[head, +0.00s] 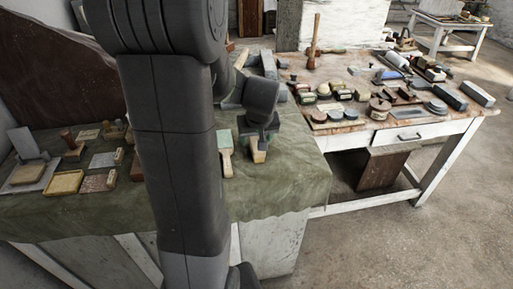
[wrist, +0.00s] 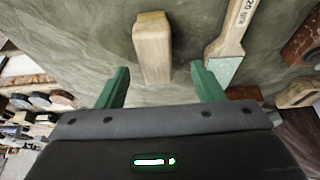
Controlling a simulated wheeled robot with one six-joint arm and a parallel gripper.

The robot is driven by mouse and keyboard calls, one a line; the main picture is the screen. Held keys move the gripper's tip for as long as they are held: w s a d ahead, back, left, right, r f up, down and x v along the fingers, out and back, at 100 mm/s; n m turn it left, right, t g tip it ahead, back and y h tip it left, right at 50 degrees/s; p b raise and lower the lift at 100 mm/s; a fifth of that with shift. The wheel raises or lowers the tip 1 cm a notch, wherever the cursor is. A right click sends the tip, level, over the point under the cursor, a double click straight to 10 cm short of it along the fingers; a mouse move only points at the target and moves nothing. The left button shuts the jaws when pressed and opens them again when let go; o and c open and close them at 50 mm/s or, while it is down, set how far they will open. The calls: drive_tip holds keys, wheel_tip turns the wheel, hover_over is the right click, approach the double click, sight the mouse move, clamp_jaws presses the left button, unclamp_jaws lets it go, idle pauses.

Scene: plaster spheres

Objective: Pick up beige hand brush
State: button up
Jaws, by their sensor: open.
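The beige hand brush (wrist: 152,47) is a pale wooden block-shaped piece with a yellowish far end. It lies on the green cloth in the wrist view, ahead of my gripper (wrist: 160,83) and in line with the gap between its green fingers. The fingers are open and apart, with nothing clearly held between them. In the head view the brush (head: 258,155) shows just below my gripper (head: 258,138), which partly hides it. I cannot tell whether a finger touches it.
A flat wooden-handled brush with a green end (wrist: 222,70) lies close to the right finger. The green cloth (head: 290,190) covers the table. Several blocks and pads lie at left, including a yellow tray (head: 64,183). A tool-covered workbench (head: 350,138) stands at right.

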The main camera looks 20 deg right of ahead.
drive_tip(key=shift+d+p+x, duration=0.15)
drive_tip(key=shift+p+x, duration=0.1)
drive_tip(key=shift+x, duration=1.1)
drive_tip(key=shift+d+p+x, duration=0.1)
drive_tip(key=shift+p+x, duration=0.1)
drive_tip(key=shift+x, duration=1.15)
drive_tip(key=shift+s, duration=0.15)
drive_tip(key=c, duration=1.1)
drive_tip(key=shift+r, duration=0.1)
wheel_tip(320, 180, up, 10)
drive_tip(key=shift+f+b, duration=0.1)
drive_tip(key=shift+b, duration=0.2)
drive_tip(key=o, duration=0.4)
drive_tip(key=shift+c, duration=1.3)
